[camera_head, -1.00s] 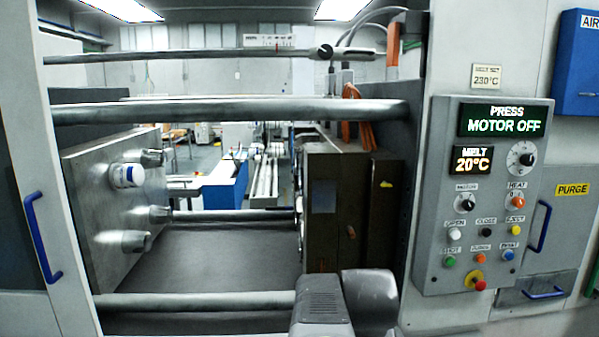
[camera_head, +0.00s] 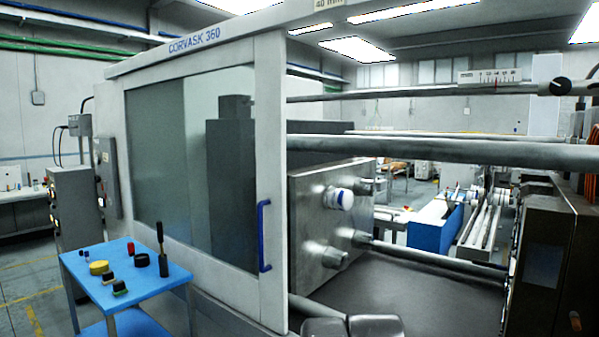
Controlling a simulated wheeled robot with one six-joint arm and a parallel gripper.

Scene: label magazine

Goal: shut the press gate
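The press gate (camera_head: 271,130) is a white-framed sliding door with a large tinted window, marked CORVASK 360 on the beam above it. A blue upright handle (camera_head: 264,236) is on its right edge. The gate stands open: to the right of its edge the press opening is uncovered, with the tie bars and a metal plate (camera_head: 310,215) showing. Grey rounded parts of my arm show at the bottom middle, below and right of the handle and apart from it. My gripper's fingers are not in view.
A blue table (camera_head: 150,284) with several small items stands in front of the press at the lower left. Grey control cabinets (camera_head: 75,215) stand at the left end. The floor at far left is clear. A brown mould block (camera_head: 545,265) is at the right.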

